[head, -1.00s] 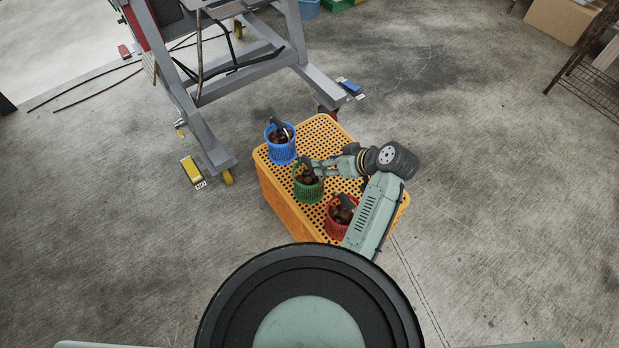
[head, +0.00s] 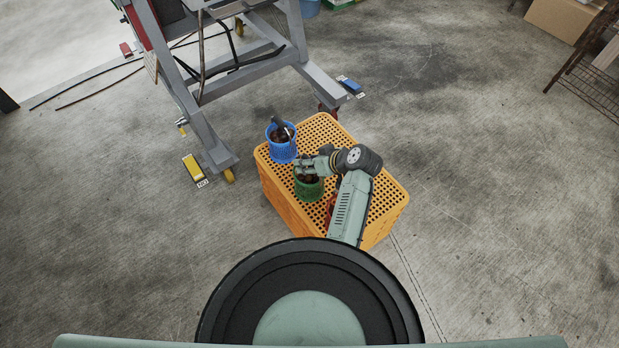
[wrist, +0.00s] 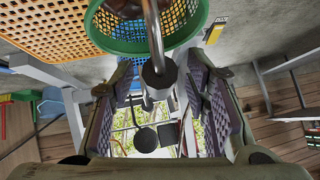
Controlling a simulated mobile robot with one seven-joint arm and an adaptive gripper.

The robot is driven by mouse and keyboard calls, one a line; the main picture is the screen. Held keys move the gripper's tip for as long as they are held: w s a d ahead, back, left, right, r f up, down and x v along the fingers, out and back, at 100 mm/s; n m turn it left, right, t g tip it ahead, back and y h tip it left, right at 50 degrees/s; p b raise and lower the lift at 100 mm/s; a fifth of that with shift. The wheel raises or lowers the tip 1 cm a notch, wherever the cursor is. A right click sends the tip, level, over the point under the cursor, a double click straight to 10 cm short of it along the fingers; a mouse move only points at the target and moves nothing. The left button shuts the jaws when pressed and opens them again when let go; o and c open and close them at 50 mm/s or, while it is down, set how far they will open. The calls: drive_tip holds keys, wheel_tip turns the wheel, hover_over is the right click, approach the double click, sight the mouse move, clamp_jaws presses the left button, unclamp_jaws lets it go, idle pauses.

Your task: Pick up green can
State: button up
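The green can (head: 309,190) is a mesh basket holding brown chestnuts. It stands upright on an orange crate (head: 288,207), between a blue and a red basket. My gripper (head: 304,168) is at the top of the green can, partly covering its rim. In the wrist view my gripper (wrist: 162,85) has its grey pads wide apart. The green can's rim (wrist: 112,45) is above them in that picture. A metal rod with a dark end (wrist: 157,72) reaches down between the pads without visible pad contact. I cannot tell whether a finger touches the can.
The blue basket (head: 282,150) with chestnuts and a dark tool stands close behind my gripper. The red basket (head: 332,207) is mostly hidden by my arm. A grey wheeled frame (head: 213,140) stands at the left.

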clamp_jaws()
idle(0.3)
idle(0.5)
